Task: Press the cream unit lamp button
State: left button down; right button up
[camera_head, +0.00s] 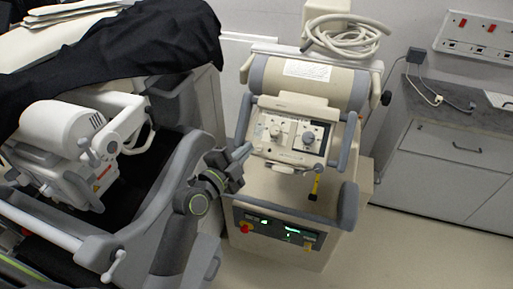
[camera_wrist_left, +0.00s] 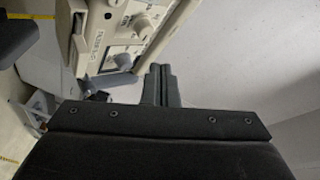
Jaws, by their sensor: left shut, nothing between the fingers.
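The cream unit (camera_head: 310,90) stands in the middle of the head view, with a sloped control panel (camera_head: 292,135) carrying two round knobs. A lower front panel has green lit displays (camera_head: 292,231) and a red knob (camera_head: 245,228). I cannot tell which small control is the lamp button. My left gripper (camera_head: 244,153) is shut and empty, just left of the control panel, and appears apart from it. In the left wrist view, the shut fingers (camera_wrist_left: 161,82) point up beside the panel (camera_wrist_left: 125,35), which shows tilted with its knobs. My right gripper is not in view.
A grey and white machine (camera_head: 75,150) partly covered by black cloth (camera_head: 130,50) stands at the left. A coiled hose (camera_head: 345,40) lies on top behind the cream unit. A grey cabinet (camera_head: 450,160) stands at the right. Bare floor (camera_head: 420,255) shows at front right.

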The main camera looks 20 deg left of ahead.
aim_at(259, 148)
pick_arm(q)
jog(key=shift+w+f, duration=0.1)
jog(key=w+f+b, duration=0.5)
jog(key=w+f, duration=0.1)
jog(key=shift+w+d, duration=0.15)
dwell(0.4)
dwell(0.6)
dwell(1.4)
jog(key=shift+w+f+b, duration=0.25)
jog(key=shift+w+b, duration=0.05)
jog(key=shift+b, duration=0.35)
